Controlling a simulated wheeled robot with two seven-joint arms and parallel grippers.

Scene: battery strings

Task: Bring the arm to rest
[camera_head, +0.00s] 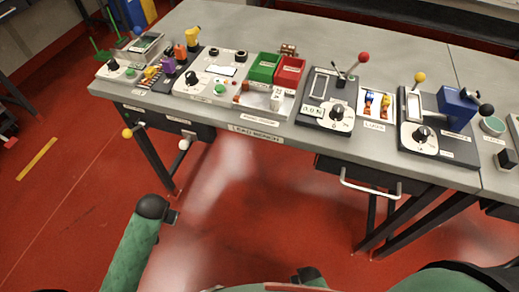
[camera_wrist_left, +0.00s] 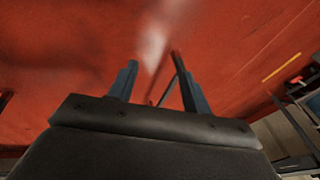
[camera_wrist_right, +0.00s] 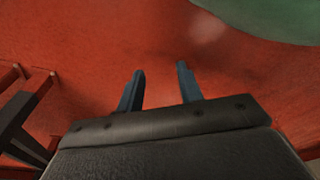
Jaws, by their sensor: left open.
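My left gripper (camera_head: 173,217) hangs at the end of my green left arm, over the red floor in front of the bench (camera_head: 240,121). It is apart from the bench. In the left wrist view its two fingers (camera_wrist_left: 155,72) are spread with nothing between them. My right gripper's fingers (camera_wrist_right: 160,78) are also spread and empty above red floor in the right wrist view. In the head view my right arm is only partly visible at the bottom edge, and its fingers cannot be made out clearly.
The bench carries a green bin (camera_head: 264,67), a red bin (camera_head: 289,71), a black device with a red-knobbed lever (camera_head: 329,100) and a blue-topped press (camera_head: 455,109). A drawer handle (camera_head: 370,188) juts from its front. Bench legs stand below; open floor lies before it.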

